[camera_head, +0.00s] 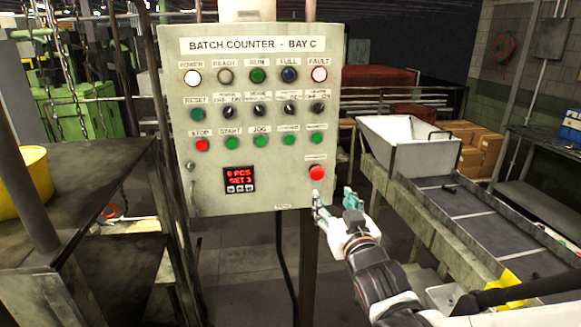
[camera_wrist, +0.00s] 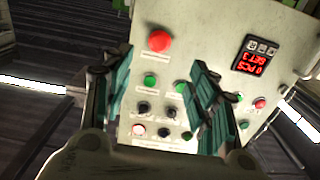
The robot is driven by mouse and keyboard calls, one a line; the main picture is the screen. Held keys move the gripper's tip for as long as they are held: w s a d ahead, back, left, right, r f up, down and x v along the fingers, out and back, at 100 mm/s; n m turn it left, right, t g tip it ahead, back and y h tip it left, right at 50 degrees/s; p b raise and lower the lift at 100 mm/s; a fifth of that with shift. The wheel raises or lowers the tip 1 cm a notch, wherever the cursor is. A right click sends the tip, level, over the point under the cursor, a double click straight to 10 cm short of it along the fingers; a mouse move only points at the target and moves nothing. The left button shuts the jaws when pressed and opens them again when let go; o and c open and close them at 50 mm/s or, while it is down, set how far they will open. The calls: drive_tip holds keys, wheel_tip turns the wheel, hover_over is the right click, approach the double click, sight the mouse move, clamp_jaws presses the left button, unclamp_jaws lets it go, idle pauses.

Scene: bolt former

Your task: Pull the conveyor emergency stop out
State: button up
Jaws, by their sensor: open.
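The red mushroom-shaped emergency stop (camera_head: 317,172) is on the lower right of the grey control panel (camera_head: 270,195) marked "BATCH COUNTER - BAY C". Its small label is too blurred to read. In the wrist view the red button (camera_wrist: 159,41) shows beyond and between the fingertips. My gripper (camera_head: 335,199) is open and empty, just below and right of the button and apart from it in the head view. Its two teal fingers (camera_wrist: 158,75) also show in the wrist view. Whether the button is pressed in or out, I cannot tell.
A red counter display (camera_head: 240,179) sits left of the button. A smaller red stop button (camera_head: 202,145) and several green buttons are above. A conveyor (camera_head: 480,215) with a white hopper (camera_head: 408,150) stands right. A dark bench (camera_head: 75,190) stands left.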

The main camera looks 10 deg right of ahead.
sight(318, 174)
drive_tip(key=w+b, duration=0.1)
drive_tip(key=w, duration=1.2)
drive_tip(key=shift+w+r, duration=0.1)
drive_tip(key=shift+w, duration=0.25)
